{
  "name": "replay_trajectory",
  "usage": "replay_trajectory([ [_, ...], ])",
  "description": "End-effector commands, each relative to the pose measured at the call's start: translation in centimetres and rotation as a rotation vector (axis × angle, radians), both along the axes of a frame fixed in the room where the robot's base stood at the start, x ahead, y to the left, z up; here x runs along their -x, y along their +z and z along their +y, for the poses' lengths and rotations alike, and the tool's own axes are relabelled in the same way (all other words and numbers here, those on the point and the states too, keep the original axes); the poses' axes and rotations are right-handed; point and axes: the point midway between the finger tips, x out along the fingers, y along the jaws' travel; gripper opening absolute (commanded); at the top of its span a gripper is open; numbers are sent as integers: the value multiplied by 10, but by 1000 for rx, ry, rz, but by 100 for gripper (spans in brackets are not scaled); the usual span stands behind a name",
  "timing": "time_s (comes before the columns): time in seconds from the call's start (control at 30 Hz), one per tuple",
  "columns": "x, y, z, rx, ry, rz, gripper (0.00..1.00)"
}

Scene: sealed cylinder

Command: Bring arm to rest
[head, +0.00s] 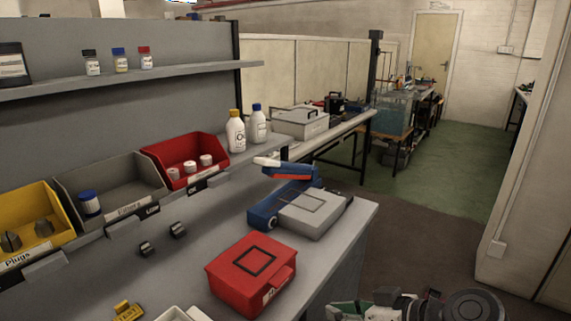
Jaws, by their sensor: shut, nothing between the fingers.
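Part of my arm shows at the bottom right edge of the head view, as a dark round joint with smaller dark parts to its left. It is low, in front of the right end of the workbench (225,262). I cannot make out my gripper's fingers in this view. No held object shows.
A red case (232,283) and a blue-grey device (312,213) sit on the bench's right part. Yellow (62,212), grey (75,185) and red (160,148) bins line its back, under a shelf (130,75) with small bottles. Open floor (430,235) lies right of the bench.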

Motion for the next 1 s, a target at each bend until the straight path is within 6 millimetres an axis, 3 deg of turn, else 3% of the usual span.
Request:
replay_trajectory([
  [0.3, 16, 21, -48, 219, -337, 257, 0],
  [0.6, 30, 64, -92, 330, -612, 271, 0],
  [1.0, 32, 72, -100, 342, -661, 262, 0],
])
